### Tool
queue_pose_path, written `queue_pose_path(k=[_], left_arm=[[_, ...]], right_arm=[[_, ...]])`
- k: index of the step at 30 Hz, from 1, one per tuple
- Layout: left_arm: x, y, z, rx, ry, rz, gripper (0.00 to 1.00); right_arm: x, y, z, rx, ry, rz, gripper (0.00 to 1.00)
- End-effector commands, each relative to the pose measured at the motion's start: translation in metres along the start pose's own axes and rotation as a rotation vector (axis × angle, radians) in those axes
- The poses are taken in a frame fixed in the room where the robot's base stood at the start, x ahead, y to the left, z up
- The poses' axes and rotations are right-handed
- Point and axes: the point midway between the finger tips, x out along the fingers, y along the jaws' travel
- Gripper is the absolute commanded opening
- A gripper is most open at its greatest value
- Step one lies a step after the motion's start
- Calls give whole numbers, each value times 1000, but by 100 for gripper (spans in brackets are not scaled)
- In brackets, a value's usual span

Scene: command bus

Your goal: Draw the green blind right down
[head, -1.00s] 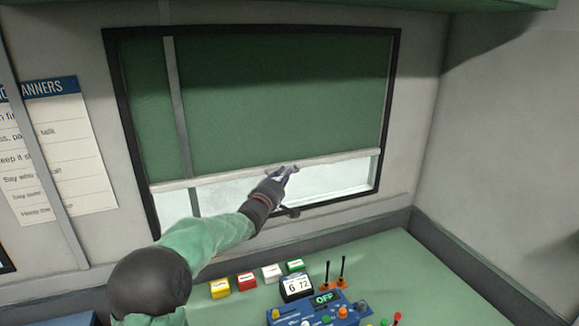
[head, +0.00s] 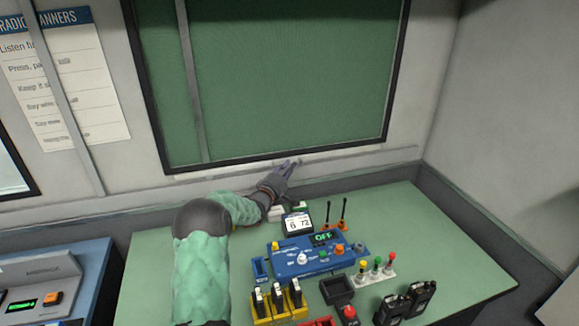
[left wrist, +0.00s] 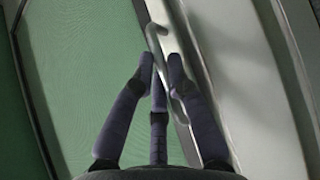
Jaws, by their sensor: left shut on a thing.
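The green blind (head: 290,80) fills the black-framed window down to the bottom of the frame, and no bare glass shows below it. It also shows in the left wrist view (left wrist: 85,60). My left gripper (head: 291,165) is at the window's bottom edge, in the middle. In the left wrist view its fingers (left wrist: 160,65) are closed around a thin grey hooked pull (left wrist: 180,108) beside the pale bottom bar. In the head view the fingers hide the pull. My right gripper is not in view.
A green desk (head: 420,215) lies below the window. A blue unit (head: 60,285) stands at the left.

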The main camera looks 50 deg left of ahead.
Motion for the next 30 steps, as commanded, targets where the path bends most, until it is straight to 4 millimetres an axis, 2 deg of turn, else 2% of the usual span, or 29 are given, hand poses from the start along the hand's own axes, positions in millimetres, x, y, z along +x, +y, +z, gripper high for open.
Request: queue_pose_path(k=[1,8,9,11,12,24,30], left_arm=[[-1,-6,1,-3,0,-11,0],[-2,-8,2,-5,0,-15,0],[-2,-8,2,-6,0,-15,22],[-2,-9,2,-6,-1,-16,39],[-2,-9,2,-6,0,-16,41],[-4,-6,0,-5,2,-11,41],[-27,-5,0,-5,3,-11,41]], right_arm=[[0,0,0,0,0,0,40],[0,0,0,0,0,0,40],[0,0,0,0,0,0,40],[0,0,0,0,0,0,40],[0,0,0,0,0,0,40],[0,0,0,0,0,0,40],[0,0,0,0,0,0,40]])
